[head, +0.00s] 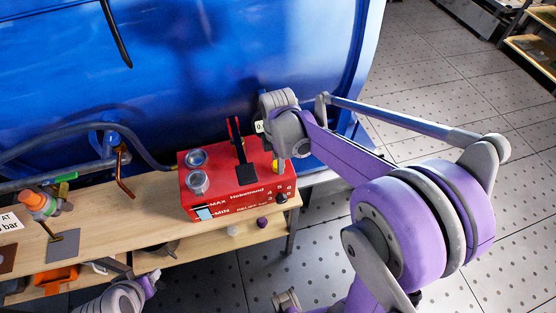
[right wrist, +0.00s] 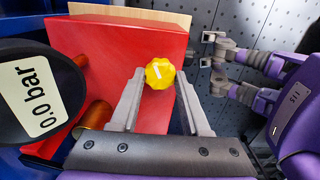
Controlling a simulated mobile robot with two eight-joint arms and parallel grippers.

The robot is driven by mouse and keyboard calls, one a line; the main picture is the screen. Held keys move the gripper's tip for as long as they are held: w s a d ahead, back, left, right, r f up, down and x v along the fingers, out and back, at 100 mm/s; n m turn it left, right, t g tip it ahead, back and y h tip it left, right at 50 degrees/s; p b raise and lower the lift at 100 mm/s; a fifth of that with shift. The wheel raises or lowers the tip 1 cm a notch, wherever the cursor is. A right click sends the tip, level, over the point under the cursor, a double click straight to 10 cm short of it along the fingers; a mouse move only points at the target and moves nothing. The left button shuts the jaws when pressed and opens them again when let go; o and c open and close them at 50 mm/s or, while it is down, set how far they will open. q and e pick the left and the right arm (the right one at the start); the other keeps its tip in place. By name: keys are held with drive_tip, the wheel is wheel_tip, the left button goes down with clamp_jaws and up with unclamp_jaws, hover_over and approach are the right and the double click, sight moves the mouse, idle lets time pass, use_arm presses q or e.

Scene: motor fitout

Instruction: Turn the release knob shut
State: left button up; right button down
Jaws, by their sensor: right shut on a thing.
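The yellow release knob (right wrist: 160,73), lobed and with a white line on its face, sits at the side of the red pump box (right wrist: 125,45). My right gripper (right wrist: 158,78) is shut on it, one finger on each side. In the head view, the red box (head: 230,190) stands on the bench; my right gripper (head: 280,158) reaches its right end, and a little of the yellow knob (head: 276,165) shows. My left gripper (right wrist: 212,62) is at the right of the right wrist view, its two fingers apart with nothing between them.
A round gauge (right wrist: 35,95) reading 0.0 bar is close beside my right gripper. A black-and-red lever (head: 240,155) rises from the box. A blue tank (head: 200,60) stands behind the wooden bench (head: 130,215). The tiled floor (head: 440,60) at right is mostly clear.

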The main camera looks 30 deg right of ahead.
drive_tip(key=m+b, duration=0.1)
drive_tip(key=m, duration=1)
drive_tip(key=shift+m+b, duration=0.4)
drive_tip(key=m, duration=0.5)
drive_tip(key=shift+d, duration=0.1)
drive_tip(key=m+b, duration=0.1)
drive_tip(key=m, duration=0.5)
drive_tip(key=shift+m, duration=0.4)
drive_tip(key=shift+c, duration=1.9)
unclamp_jaws()
wheel_tip(320, 180, up, 11)
drive_tip(key=p, duration=0.1)
